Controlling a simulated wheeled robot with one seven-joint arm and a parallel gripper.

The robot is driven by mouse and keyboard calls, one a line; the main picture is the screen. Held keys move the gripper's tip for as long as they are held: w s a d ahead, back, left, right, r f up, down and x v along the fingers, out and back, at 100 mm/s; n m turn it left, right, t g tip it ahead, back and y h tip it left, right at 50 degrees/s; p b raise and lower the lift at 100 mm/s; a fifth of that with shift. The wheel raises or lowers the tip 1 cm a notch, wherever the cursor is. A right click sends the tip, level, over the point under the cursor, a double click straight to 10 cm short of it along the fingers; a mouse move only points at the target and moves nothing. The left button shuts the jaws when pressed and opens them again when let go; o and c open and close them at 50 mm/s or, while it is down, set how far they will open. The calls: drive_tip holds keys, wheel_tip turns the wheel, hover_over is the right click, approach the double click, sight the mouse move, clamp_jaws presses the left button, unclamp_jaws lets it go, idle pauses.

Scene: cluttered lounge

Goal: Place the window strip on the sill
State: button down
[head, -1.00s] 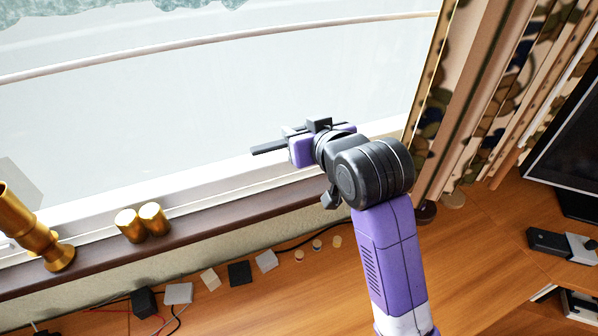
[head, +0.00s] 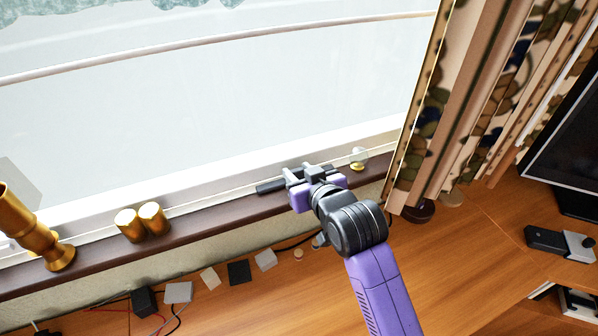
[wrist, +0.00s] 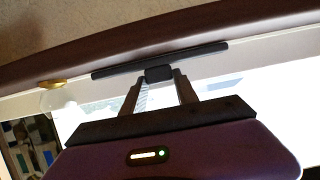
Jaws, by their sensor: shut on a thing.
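The window strip is a thin dark bar (head: 268,187); it also shows in the wrist view (wrist: 207,50). My gripper (head: 297,177) is shut on it near its middle. In the wrist view the fingers of my gripper (wrist: 159,75) close on a small dark block at the strip. The strip lies roughly along the dark brown sill (head: 205,221), over or close to its window-side edge. The sill also shows in the wrist view (wrist: 120,42). I cannot tell whether strip and sill touch.
A small gold and glass item (head: 358,163) stands on the sill just right of my gripper. Two gold cylinders (head: 141,222) and a gold candlestick-like piece (head: 50,250) stand to the left. A patterned curtain (head: 430,110) hangs at right. The sill between cylinders and strip is clear.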

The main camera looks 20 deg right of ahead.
drive_tip(key=shift+f, duration=0.1)
drive_tip(key=c, duration=0.9)
unclamp_jaws()
drive_tip(key=shift+c, duration=0.2)
drive_tip(key=shift+s+r, duration=0.2)
drive_tip(key=b+v, duration=0.1)
drive_tip(key=v, duration=1)
drive_tip(key=shift+s+r, duration=0.2)
drive_tip(key=shift+s, duration=0.05)
